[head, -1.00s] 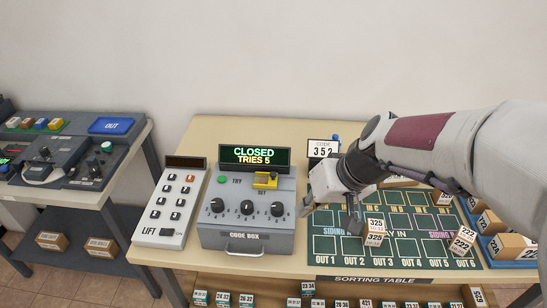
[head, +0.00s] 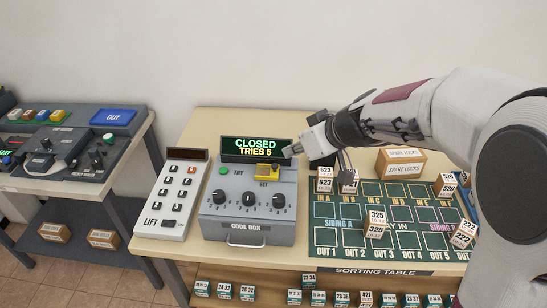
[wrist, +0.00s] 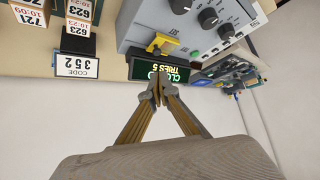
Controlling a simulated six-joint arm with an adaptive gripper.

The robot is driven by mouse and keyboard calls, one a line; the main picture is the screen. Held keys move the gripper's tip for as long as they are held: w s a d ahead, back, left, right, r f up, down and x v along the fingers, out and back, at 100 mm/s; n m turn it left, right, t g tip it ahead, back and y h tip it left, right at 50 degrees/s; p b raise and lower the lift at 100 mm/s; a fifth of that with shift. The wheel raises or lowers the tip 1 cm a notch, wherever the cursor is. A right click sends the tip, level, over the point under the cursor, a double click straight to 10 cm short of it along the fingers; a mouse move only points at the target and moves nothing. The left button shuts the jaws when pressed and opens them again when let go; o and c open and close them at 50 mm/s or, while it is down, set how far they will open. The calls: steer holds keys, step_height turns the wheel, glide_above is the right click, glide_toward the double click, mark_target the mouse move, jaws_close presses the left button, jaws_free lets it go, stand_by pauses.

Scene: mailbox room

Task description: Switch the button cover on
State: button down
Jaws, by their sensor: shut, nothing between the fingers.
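The code box (head: 247,229) is a grey console with three dark knobs. A yellow button cover (head: 262,172) sits on its top face by the SET label, right of the green TRY button (head: 223,171). The cover also shows in the wrist view (wrist: 160,46); I cannot tell how far it is tilted. My gripper (head: 289,151) is at the right end of the display, up and right of the cover. In the wrist view my gripper (wrist: 158,91) has its fingertips together, empty, in front of the display and apart from the cover.
The display (head: 255,149) reads CLOSED, TRIES 5. The LIFT keypad (head: 171,195) stands left of the code box. The sorting board (head: 345,247) with several numbered parcels lies to the right, with spare-locks boxes (head: 401,161) behind. The code card (wrist: 77,66) reads 352.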

mark_target(274, 164)
steer(key=shift+n, duration=0.3)
steer(key=shift+f, duration=0.1)
steer(key=shift+x, duration=4.95)
steer(key=shift+w, duration=0.1)
steer(key=shift+d, duration=2.7)
steer(key=v, duration=1)
